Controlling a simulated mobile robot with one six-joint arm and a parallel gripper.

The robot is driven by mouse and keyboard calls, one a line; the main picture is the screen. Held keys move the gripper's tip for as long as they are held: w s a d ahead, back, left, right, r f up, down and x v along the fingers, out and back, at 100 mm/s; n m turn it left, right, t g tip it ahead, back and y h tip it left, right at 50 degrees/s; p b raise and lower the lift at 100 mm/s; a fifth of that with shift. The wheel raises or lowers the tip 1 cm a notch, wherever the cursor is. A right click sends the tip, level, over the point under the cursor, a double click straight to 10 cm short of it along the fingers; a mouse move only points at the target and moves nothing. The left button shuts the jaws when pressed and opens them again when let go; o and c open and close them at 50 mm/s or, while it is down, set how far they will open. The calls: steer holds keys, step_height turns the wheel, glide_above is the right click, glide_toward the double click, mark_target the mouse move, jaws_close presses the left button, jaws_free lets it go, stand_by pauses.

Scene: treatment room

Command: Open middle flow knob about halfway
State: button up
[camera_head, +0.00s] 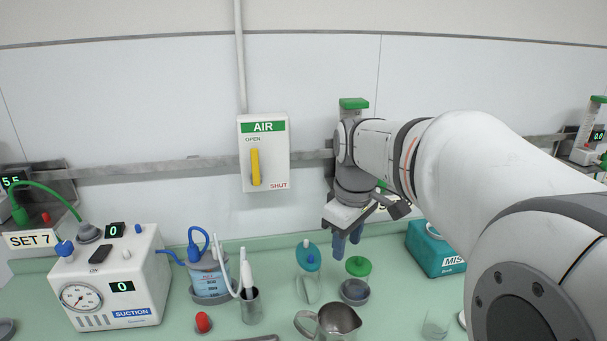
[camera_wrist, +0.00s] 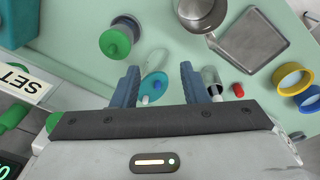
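The middle flow unit stands behind my arm in the head view; only its green top (camera_head: 354,103) and a small green part (camera_head: 382,185) show clearly. Its knob is hidden there. In the wrist view a green knob-like part (camera_wrist: 12,116) shows at the left edge, beside a SET label (camera_wrist: 24,82); I cannot tell surely that it is the flow knob. My gripper (camera_head: 347,250) points down in front of the unit, above the counter. In the wrist view its blue fingers (camera_wrist: 159,78) are apart, with nothing held between them.
A suction machine (camera_head: 110,275), a tubing jar (camera_head: 208,278), a metal cup (camera_head: 250,305) and a metal jug (camera_head: 338,323) stand on the green counter. A teal box (camera_head: 428,250) stands at right. An AIR valve box (camera_head: 264,150) is on the wall. Similar flow units stand at both sides.

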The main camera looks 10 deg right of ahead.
steer(key=w+d+r+n+p, duration=0.1)
steer(key=w+d+r+n, duration=0.1)
steer(key=w, duration=0.3)
steer(key=w+d+r+n+g+p, duration=0.1)
steer(key=w+d+r+n, duration=0.2)
steer(key=w+r+n, duration=0.1)
steer(key=w+d+r+n+p, duration=0.1)
steer(key=w+d+r+n, duration=0.2)
steer(key=w+n, duration=0.1)
steer(key=shift+w+d+r, duration=0.1)
steer(key=shift+w+r, duration=0.15)
steer(key=shift+w, duration=0.6)
steer(key=shift+w+d, duration=0.15)
steer(key=shift+w, duration=0.05)
steer(key=shift+n, duration=0.3)
step_height(320, 180, down, 8)
steer(key=shift+r, duration=0.25)
steer(key=shift+w, duration=0.1)
steer(key=c, duration=0.7)
steer(key=shift+f, duration=0.1)
steer(key=shift+c, duration=0.8)
steer(key=shift+g, duration=0.3)
